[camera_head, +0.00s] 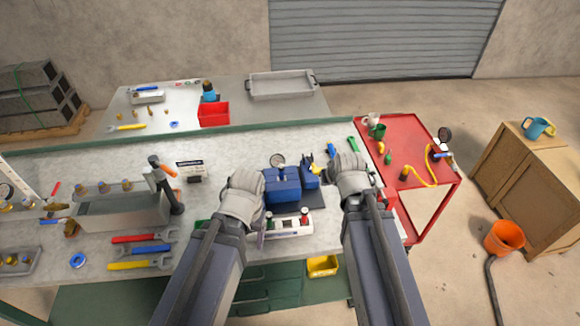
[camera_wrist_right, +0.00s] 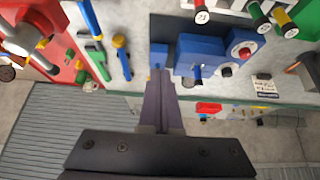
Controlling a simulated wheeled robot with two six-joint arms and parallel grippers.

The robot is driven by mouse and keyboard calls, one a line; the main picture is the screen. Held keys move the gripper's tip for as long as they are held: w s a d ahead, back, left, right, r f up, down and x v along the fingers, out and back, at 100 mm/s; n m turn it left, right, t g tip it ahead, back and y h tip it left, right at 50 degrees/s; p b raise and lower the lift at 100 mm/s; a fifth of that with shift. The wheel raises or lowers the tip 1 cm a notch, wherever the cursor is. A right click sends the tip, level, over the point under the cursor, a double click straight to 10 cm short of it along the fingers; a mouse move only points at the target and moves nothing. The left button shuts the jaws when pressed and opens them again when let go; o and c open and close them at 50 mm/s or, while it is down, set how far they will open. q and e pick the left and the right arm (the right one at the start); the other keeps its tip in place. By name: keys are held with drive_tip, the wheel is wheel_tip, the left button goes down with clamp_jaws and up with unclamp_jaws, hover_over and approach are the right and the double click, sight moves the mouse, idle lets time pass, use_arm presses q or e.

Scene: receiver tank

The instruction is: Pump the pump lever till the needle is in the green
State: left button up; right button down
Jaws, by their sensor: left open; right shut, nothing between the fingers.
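The blue tank (camera_head: 283,187) stands on the bench between my grippers. My left gripper (camera_head: 243,185) is open, left of the tank. My right gripper (camera_head: 349,170) is right of the small block. In the right wrist view its fingers (camera_wrist_right: 161,85) are shut and empty, tips close to the blue block (camera_wrist_right: 158,52); contact is unclear.
A white panel (camera_head: 285,228) with knobs lies in front of the tank. Wrenches (camera_head: 143,250) and a grey tray (camera_head: 120,211) are at the left. A red cart (camera_head: 415,145) stands at the right. The bench behind the tank is mostly clear.

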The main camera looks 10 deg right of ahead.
drive_tip(key=w+r+g+p, duration=0.3)
drive_tip(key=w+r+p, duration=0.7)
drive_tip(key=p, duration=0.2)
drive_tip(key=shift+a+r+p, duration=0.15)
drive_tip(key=shift+p, duration=0.2)
drive_tip(key=shift+w, duration=0.1)
drive_tip(key=b, duration=1)
hover_over(318, 168)
drive_tip(key=x, duration=0.3)
drive_tip(key=s+x, duration=0.1)
drive_tip(key=x, duration=0.2)
drive_tip(key=s+x, duration=0.1)
drive_tip(key=x, duration=0.2)
drive_tip(key=shift+f, duration=0.7)
drive_tip(key=f+b, duration=0.1)
drive_tip(key=s+f+b, duration=0.1)
drive_tip(key=b, duration=0.1)
drive_tip(key=shift+s+f, duration=0.5)
drive_tip(key=shift+f, duration=0.05)
